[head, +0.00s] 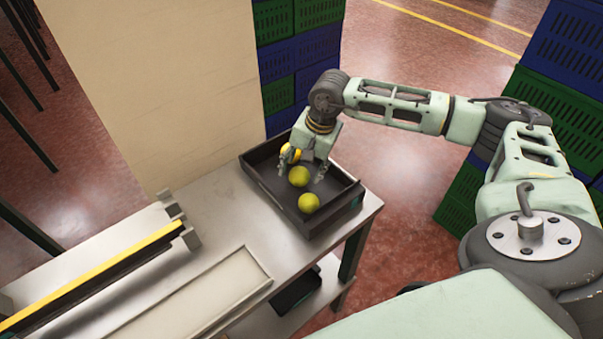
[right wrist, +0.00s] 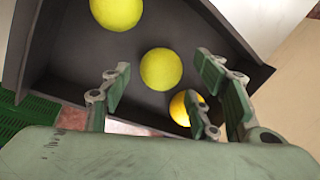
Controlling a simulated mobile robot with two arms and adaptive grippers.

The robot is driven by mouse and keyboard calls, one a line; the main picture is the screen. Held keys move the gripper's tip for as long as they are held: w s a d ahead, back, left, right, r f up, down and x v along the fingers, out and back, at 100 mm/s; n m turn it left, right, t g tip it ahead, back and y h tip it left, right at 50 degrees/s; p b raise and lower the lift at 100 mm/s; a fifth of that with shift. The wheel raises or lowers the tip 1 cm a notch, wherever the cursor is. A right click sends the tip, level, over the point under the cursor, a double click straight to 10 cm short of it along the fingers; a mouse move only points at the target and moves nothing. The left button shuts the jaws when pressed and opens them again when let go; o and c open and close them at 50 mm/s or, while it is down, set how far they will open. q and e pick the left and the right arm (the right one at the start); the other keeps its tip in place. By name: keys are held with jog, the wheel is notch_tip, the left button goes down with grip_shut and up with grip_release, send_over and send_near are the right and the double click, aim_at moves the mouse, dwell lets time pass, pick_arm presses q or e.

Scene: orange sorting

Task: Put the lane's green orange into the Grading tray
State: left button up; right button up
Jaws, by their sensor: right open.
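The dark tray (head: 272,193) sits on the steel table and holds two yellow-green oranges and one yellow-orange one. One green orange (head: 299,176) lies near the middle, between or just beyond my right gripper's fingers. It also shows between the fingertips in the right wrist view (right wrist: 160,69). The other green orange (head: 309,203) lies nearer the tray's front corner. The yellow-orange fruit (head: 291,153) is at the back, partly hidden by a finger. My right gripper (head: 301,168) is open, pointing down over the tray; contact cannot be told. My left gripper is out of view.
The steel table (head: 215,212) has bare room left of the tray. A yellow-edged rail (head: 100,272) and an empty shallow pale recess (head: 205,295) lie toward the front left. A beige panel (head: 165,90) and stacked green and blue crates (head: 290,55) stand behind. More crates (head: 555,90) stand right.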

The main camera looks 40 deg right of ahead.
jog(key=b+v, duration=0.2)
jog(key=v, duration=0.7)
jog(key=shift+r, duration=0.4)
jog(key=shift+s+f, duration=0.1)
jog(key=shift+s, duration=0.05)
